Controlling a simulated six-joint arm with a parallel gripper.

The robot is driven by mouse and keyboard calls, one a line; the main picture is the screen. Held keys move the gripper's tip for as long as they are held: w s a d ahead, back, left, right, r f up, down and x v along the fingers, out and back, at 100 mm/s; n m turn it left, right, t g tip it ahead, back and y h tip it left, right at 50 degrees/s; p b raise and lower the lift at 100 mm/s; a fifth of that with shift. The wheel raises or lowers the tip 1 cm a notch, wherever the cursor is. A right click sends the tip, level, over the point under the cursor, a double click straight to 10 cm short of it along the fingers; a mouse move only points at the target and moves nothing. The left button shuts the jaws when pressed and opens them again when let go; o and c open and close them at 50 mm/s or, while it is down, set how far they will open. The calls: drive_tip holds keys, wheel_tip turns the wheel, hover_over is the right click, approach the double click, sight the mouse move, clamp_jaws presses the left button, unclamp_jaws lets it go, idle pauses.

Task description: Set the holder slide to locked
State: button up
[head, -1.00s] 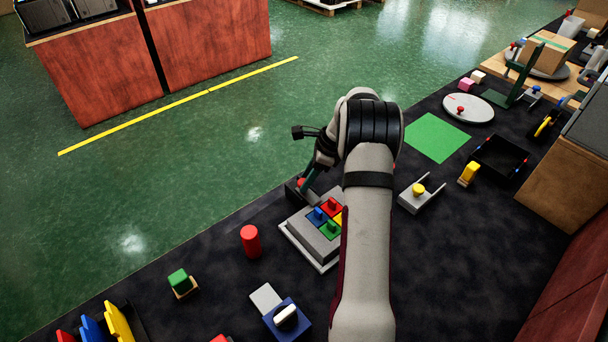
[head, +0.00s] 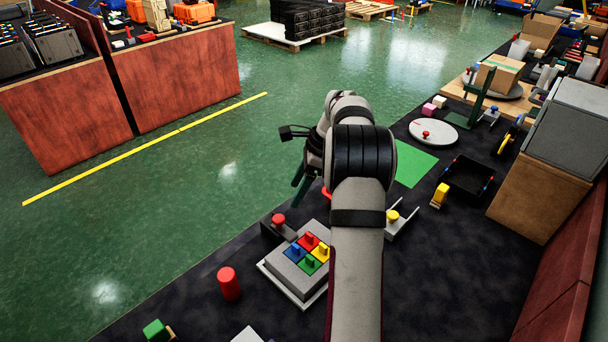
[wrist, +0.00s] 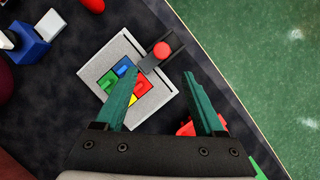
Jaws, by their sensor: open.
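A dark slide-like piece with a round red knob (head: 279,220) stands beside the grey shape board, at its far left corner. I take it as the holder slide, though no lock mark is readable. In the wrist view, the red knob (wrist: 161,50) lies ahead of and between my open fingers. My gripper (head: 301,190) is empty and raised above and beyond the piece in the head view. It also shows in the wrist view (wrist: 160,74). A grey fork-shaped piece with a yellow knob (head: 393,216) stands right of my arm.
The grey board with coloured blocks (head: 294,280) sits next to the dark piece. A red cylinder (head: 229,284) stands left of it. A red object (wrist: 187,128) lies near my right finger. A green mat (head: 412,163) and black tray (head: 468,178) are further right.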

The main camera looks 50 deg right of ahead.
drive_tip(key=v, duration=0.5)
drive_tip(key=shift+r, duration=0.25)
drive_tip(key=s+a+r+n+g, duration=0.15)
drive_tip(key=a+n, duration=0.25)
drive_tip(key=a, duration=0.4)
drive_tip(key=s+a+r+n, duration=0.2)
drive_tip(key=a+n, duration=0.1)
drive_tip(key=a, duration=0.5)
drive_tip(key=s+a+r+n+g, duration=0.15)
drive_tip(key=a+n, duration=0.25)
drive_tip(key=a, duration=0.4)
drive_tip(key=s+a+f+n, duration=0.2)
drive_tip(key=s+a+n, duration=0.3)
drive_tip(key=s, duration=0.4)
drive_tip(key=s+a+f+n+h, duration=0.1)
drive_tip(key=s+a+f+n, duration=0.2)
drive_tip(key=s, duration=0.7)
drive_tip(key=a+n, duration=0.2)
drive_tip(key=a, duration=0.2)
drive_tip(key=shift+n, duration=0.3)
